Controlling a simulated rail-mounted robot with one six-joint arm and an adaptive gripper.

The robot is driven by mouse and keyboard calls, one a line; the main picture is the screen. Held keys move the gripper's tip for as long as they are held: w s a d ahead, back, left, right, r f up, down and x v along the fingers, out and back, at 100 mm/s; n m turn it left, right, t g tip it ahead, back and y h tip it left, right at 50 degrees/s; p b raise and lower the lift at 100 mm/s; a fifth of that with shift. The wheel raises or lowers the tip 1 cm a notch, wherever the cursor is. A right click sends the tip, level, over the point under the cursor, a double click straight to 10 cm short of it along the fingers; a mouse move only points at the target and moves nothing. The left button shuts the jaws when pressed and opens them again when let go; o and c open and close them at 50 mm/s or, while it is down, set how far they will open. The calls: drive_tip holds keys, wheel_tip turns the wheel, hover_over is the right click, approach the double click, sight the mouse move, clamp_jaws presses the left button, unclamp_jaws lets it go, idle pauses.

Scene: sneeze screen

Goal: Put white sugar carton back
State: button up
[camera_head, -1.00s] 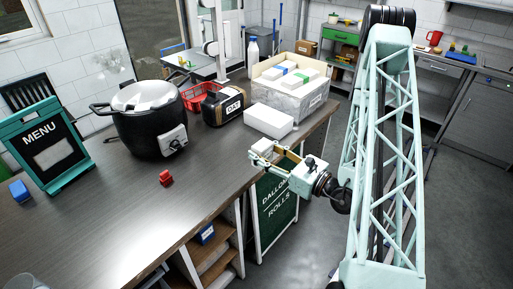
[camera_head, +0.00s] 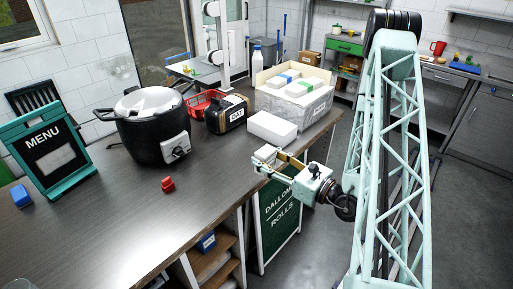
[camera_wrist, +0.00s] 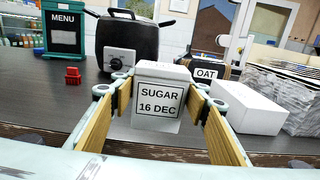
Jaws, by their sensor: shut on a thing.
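A white sugar carton (camera_wrist: 159,98), labelled SUGAR 16 DEC, stands upright between the fingers of my gripper (camera_wrist: 158,104) in the wrist view. The gripper is shut on it. In the head view my gripper (camera_head: 277,163) is at the right edge of the counter, with the small white carton (camera_head: 265,154) partly hidden by its fingers. A larger plain white box (camera_head: 271,128) lies just beyond it on the counter. A marbled open bin (camera_head: 306,104) with several white cartons stands farther back. I cannot tell whether the held carton touches the counter.
A black OAT container (camera_head: 226,113), a red basket (camera_head: 203,102) and a black cooker (camera_head: 152,130) stand behind and left of my gripper. A red item (camera_head: 168,184) and a MENU sign (camera_head: 45,155) are farther left. The front counter (camera_head: 120,220) is mostly clear.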

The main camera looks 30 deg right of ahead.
drive_tip(key=shift+w+d+f+b, duration=0.15)
drive_tip(key=shift+w+b, duration=0.35)
drive_tip(key=shift+b, duration=0.95)
drive_tip(key=shift+w+d+b, duration=0.1)
drive_tip(key=shift+w+b, duration=0.35)
drive_tip(key=shift+b, duration=1)
drive_tip(key=w+d, duration=0.1)
drive_tip(key=w, duration=0.3)
drive_tip(key=w+d, duration=0.1)
drive_tip(key=w, duration=0.3)
drive_tip(key=w+d+f, duration=0.1)
drive_tip(key=w, duration=0.4)
drive_tip(key=shift+d, duration=0.35)
drive_tip(key=shift+s+f+b, duration=0.1)
drive_tip(key=shift+f+b, duration=0.55)
drive_tip(key=shift+f, duration=1.15)
drive_tip(key=shift+f, duration=0.15)
drive_tip(key=o, duration=1)
drive_tip(key=shift+c, duration=0.2)
drive_tip(key=shift+r, duration=0.2)
